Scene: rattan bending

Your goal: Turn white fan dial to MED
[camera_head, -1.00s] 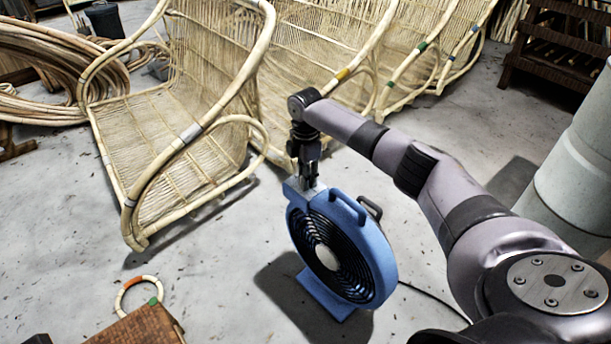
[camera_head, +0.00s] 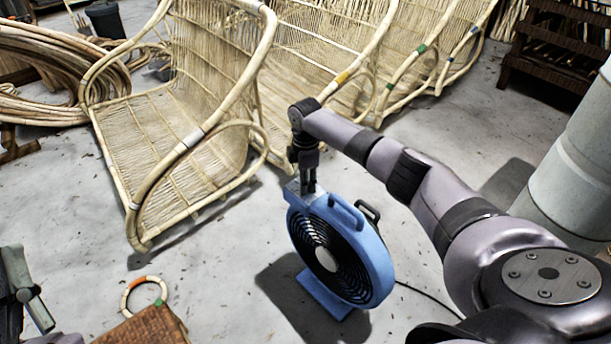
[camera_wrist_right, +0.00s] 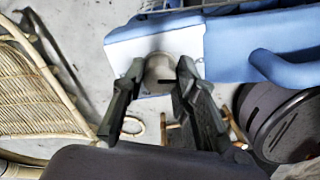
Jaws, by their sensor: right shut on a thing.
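A blue drum fan (camera_head: 375,262) stands on the concrete floor, with a dark grille and a pale hub. My right gripper (camera_head: 308,182) reaches down to the top left of its housing. In the right wrist view, the pale grey-beige dial (camera_wrist_right: 158,70) sits on a white panel (camera_wrist_right: 128,48) of the fan's blue body (camera_wrist_right: 235,42). My right gripper's two dark fingers (camera_wrist_right: 161,82) are shut on the dial, one on each side. The dial's setting marks cannot be read. Part of my left gripper (camera_head: 25,292) shows at the left edge; its jaw state is unclear.
Rattan chair frames (camera_head: 190,130) stand behind and left of the fan. A woven box (camera_head: 145,328) and a striped ring (camera_head: 143,293) are at the bottom left. A pale grey cylinder (camera_head: 575,170) stands at the right. A black cable (camera_head: 430,300) trails from the fan.

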